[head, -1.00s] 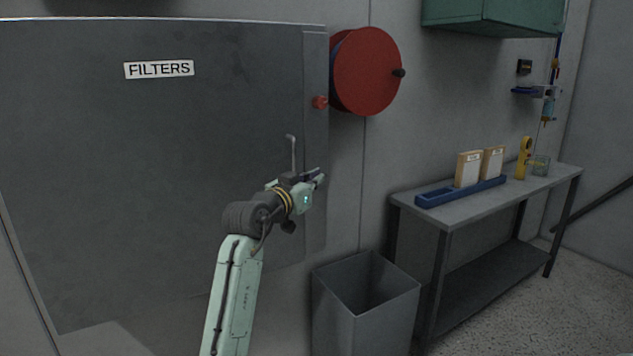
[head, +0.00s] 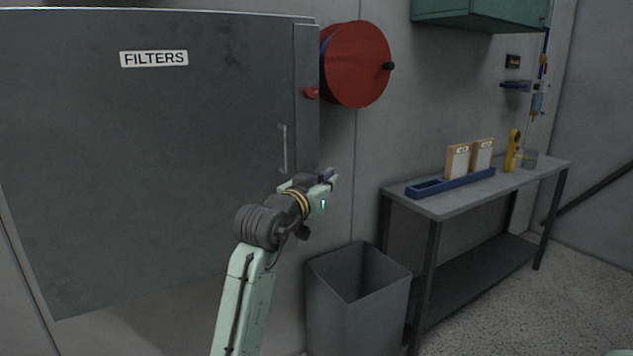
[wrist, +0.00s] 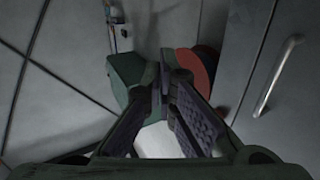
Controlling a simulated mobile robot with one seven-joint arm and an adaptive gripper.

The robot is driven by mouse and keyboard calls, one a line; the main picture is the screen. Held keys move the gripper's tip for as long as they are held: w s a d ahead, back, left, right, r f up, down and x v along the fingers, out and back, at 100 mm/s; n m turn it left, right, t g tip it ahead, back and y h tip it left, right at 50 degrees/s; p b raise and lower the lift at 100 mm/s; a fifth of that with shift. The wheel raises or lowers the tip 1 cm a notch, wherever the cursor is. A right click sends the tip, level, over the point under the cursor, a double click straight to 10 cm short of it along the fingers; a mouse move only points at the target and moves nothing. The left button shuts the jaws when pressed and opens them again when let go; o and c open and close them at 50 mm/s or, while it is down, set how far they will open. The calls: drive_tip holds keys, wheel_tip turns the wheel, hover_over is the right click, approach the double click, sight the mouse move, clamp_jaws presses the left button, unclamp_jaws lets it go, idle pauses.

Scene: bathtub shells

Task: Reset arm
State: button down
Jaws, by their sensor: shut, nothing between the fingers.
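My gripper (head: 329,180) is at the end of my pale green arm, in front of the right edge of the grey cabinet labelled FILTERS (head: 150,170). In the head view it appears just below and right of the cabinet's upright handle (head: 283,149), apart from it. In the wrist view the two dark fingers (wrist: 160,92) meet at their tips with nothing between them. The cabinet handle also shows in the wrist view (wrist: 277,76), off to the right of the fingers. The cabinet door looks shut.
A red reel (head: 357,65) hangs on the wall beside the cabinet. An open grey bin (head: 358,318) stands below my gripper. A metal table (head: 440,206) at right bears a blue tray (head: 425,187) with two boxes and a yellow device (head: 513,150). A green wall cabinet (head: 480,14) hangs above.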

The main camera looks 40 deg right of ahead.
drive_tip(key=shift+s+a+r+b, duration=0.1)
drive_tip(key=shift+s+a+b, duration=0.1)
drive_tip(key=shift+s, duration=0.8)
drive_tip(key=shift+s+a+r+b, duration=0.1)
drive_tip(key=shift+s+a+b, duration=0.05)
drive_tip(key=shift+s, duration=0.8)
